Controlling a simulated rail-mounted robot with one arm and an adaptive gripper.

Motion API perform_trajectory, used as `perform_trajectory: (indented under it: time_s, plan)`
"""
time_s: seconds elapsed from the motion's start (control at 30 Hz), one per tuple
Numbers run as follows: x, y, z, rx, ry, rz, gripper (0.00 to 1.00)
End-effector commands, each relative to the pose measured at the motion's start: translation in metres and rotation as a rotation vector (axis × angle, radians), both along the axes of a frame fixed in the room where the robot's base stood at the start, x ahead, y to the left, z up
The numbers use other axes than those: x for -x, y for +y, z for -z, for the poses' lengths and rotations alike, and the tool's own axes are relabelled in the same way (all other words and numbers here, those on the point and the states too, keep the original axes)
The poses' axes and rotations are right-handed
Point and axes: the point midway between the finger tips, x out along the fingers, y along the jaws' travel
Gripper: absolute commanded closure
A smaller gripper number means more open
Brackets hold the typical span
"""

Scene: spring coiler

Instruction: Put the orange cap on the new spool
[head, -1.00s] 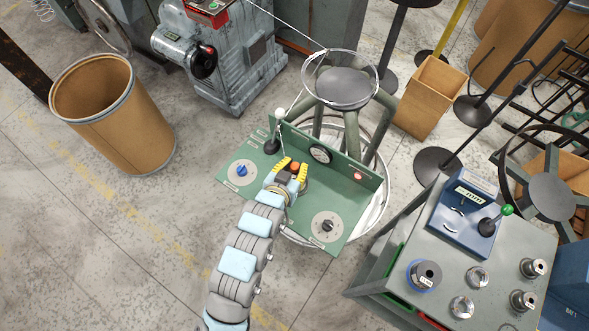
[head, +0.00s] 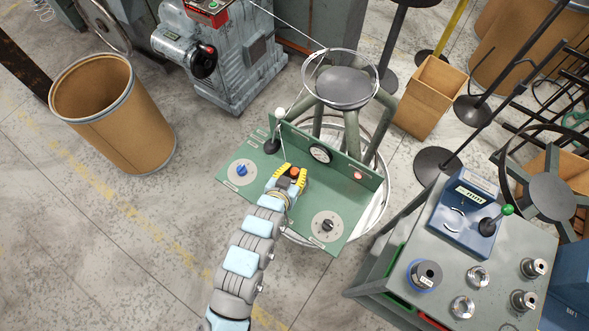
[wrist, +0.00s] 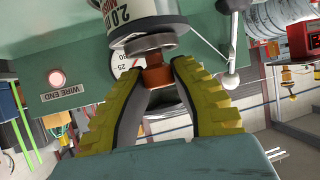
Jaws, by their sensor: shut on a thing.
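My gripper (head: 291,177), with yellow fingers, is above the green control panel (head: 262,192). In the wrist view its fingertips (wrist: 163,72) are shut on a small orange piece, the orange cap (wrist: 156,78). The cap also shows in the head view (head: 295,171). A pale cylinder labelled "2.0 MUSIC" (wrist: 145,14), seemingly the spool, has a grey round end (wrist: 150,43) right by the cap. They look aligned, but I cannot tell whether they touch. My gripper hides the spool in the head view.
The panel has a round dial (head: 320,155), a red lamp (head: 357,175), and a white-ball lever (head: 280,113) close to my gripper. A ring-topped stand (head: 345,85) is behind the panel. A cart (head: 515,290) with metal cylinders is at right.

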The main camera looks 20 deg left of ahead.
Motion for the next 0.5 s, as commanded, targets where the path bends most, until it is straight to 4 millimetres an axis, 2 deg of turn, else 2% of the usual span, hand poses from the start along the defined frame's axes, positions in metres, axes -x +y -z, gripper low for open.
perform_trajectory:
  time_s: [0.1,0.13,0.17,0.2,0.5]
  plan:
    - [-0.0001,-0.0003,0.0032,0.0,0.0,0.0,1.0]
    - [0.0,-0.0002,0.0025,0.0,0.0,0.0,0.66]
    - [-0.0002,-0.0002,0.0022,0.0,-0.001,0.0,0.57]
    - [-0.0001,-0.0002,0.0021,-0.001,-0.001,0.0,0.54]
    - [-0.0003,-0.0001,0.0005,-0.001,-0.002,0.0,0.54]
